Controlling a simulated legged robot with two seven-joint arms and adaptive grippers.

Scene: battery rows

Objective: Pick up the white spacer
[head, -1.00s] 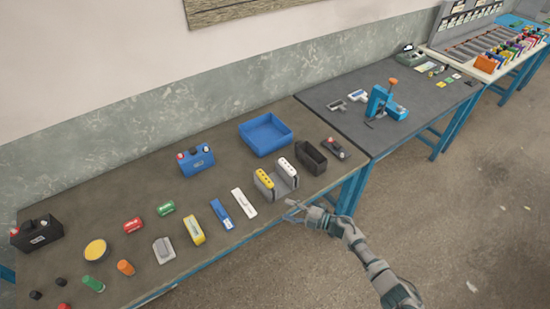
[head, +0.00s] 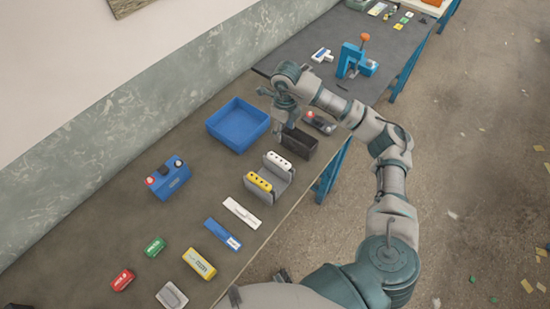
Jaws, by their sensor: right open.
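A white bar with dark dots (head: 279,161) stands in a grey holder (head: 281,181), beside a yellow dotted bar (head: 258,182). A flat white strip with small markings (head: 241,213) lies on the bench in front of the holder. I cannot tell for sure which white piece is the spacer. My right gripper (head: 279,124) is open and points down between the blue tray and the black bin, beyond the dotted white bar and apart from it. Its fingers are small and partly blend with the background. My left gripper is not in view.
The blue tray (head: 211,128) is empty. An open black bin (head: 300,143) stands right of the gripper. A blue press (head: 352,60) stands on the far bench.

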